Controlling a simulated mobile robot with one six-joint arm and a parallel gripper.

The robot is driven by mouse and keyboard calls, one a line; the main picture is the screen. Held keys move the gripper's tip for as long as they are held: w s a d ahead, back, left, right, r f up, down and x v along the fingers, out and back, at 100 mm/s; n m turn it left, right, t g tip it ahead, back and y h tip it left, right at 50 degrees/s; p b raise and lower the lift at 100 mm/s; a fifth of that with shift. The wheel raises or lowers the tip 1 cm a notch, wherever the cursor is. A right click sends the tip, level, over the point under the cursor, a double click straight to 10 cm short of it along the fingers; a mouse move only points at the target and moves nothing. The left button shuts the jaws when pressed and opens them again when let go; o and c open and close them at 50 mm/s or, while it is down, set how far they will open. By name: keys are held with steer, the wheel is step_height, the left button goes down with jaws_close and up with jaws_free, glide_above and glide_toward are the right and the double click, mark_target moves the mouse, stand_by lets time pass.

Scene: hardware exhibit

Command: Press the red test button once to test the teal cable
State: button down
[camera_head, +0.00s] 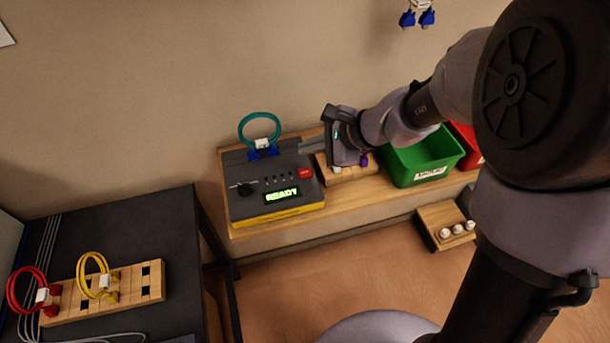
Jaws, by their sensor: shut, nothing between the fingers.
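The cable tester (272,187) is a dark box with a yellow front edge on the wooden shelf, and its lit display (282,195) reads READY. The red test button (305,173) is on the right of its top face. The teal cable (259,128) stands in a loop at the back of the tester, with its blue plugs at the tester's rear edge. My gripper (312,147) is shut and empty. It points left, just above and behind the red button, apart from it as far as I can see.
A green bin (424,160) and a red bin (467,142) stand right of my gripper. A wooden block (348,173) sits beside the tester. A dark table (130,235) at left holds a wooden rack (143,283) with a red cable (26,290) and a yellow cable (93,273).

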mark_target(308, 174)
step_height(308, 174, down, 5)
steer(key=b, duration=0.4)
steer(key=shift+f, duration=0.15)
stand_by(1.6)
steer(key=shift+f+b, duration=0.35)
steer(key=shift+b, duration=0.2)
steer(key=shift+f+b, duration=0.45)
stand_by(0.4)
steer(key=shift+r, duration=0.15)
steer(key=shift+r+p, duration=0.6)
steer(key=shift+r, duration=0.1)
steer(key=shift+r, duration=0.1)
step_height(308, 174, up, 5)
steer(key=p, duration=0.4)
